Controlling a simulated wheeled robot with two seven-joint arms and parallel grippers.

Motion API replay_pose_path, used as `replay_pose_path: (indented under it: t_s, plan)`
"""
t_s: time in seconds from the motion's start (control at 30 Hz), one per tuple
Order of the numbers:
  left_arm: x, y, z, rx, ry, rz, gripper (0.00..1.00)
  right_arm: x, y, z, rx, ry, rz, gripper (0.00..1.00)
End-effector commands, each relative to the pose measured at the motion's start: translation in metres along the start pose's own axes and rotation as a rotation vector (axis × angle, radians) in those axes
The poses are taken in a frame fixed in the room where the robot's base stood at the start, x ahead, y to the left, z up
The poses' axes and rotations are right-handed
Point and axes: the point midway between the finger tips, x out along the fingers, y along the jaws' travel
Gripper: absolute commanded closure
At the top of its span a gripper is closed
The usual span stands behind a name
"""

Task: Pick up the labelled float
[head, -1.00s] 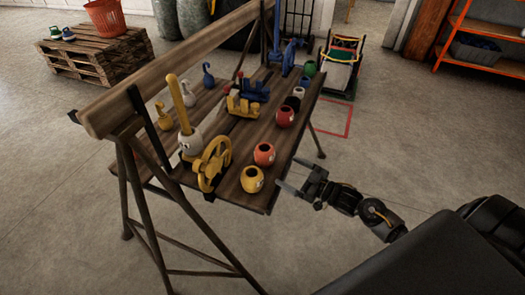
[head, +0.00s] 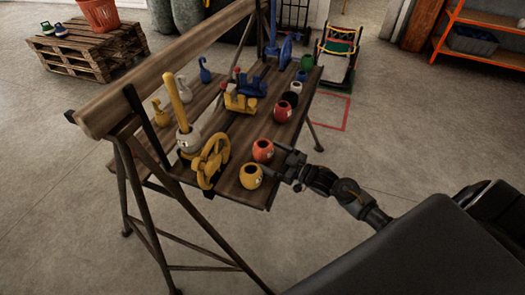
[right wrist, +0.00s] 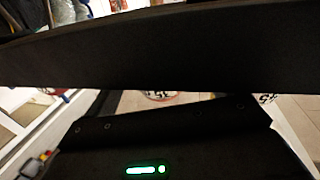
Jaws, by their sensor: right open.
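Several round floats with holes in their tops stand along the right edge of the plank table. The nearest is a yellow float (head: 251,176) with a small pale label; behind it are an orange-red float (head: 263,150) and a red float (head: 283,111), also with pale marks. My right gripper (head: 271,160) is open at the table edge, its fingers close beside the yellow and orange-red floats. I cannot tell whether it touches either. In the right wrist view, a partly hidden marked thing (right wrist: 160,96) shows between dark gripper parts. My left gripper is not in view.
A yellow rack (head: 240,102) lies further back. The trestle's thick beam (head: 165,65) runs along the left.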

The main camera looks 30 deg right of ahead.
Motion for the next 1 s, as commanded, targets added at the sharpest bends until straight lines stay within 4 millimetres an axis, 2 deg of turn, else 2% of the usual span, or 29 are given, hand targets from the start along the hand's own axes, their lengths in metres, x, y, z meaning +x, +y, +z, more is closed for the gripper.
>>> replay_pose_path:
  t_s: [0.1,0.23,0.57,0.9,0.97,1.0]
  plan:
    - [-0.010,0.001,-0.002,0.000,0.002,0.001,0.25,0.021,0.002,-0.006,0.001,0.003,0.000,0.10]
    - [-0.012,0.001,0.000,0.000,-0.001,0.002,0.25,0.037,0.002,-0.004,0.000,0.002,0.001,0.10]
    - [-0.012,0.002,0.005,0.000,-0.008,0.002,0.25,0.043,0.001,-0.002,-0.001,0.001,0.000,0.10]
    - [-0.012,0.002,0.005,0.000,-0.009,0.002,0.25,0.043,0.001,-0.002,-0.001,0.001,-0.001,0.55]
    - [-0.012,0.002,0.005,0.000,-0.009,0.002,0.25,0.043,0.001,-0.002,-0.001,0.001,-0.001,0.63]
    - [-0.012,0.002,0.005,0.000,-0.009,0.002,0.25,0.043,0.001,-0.003,-0.001,0.002,-0.001,0.63]
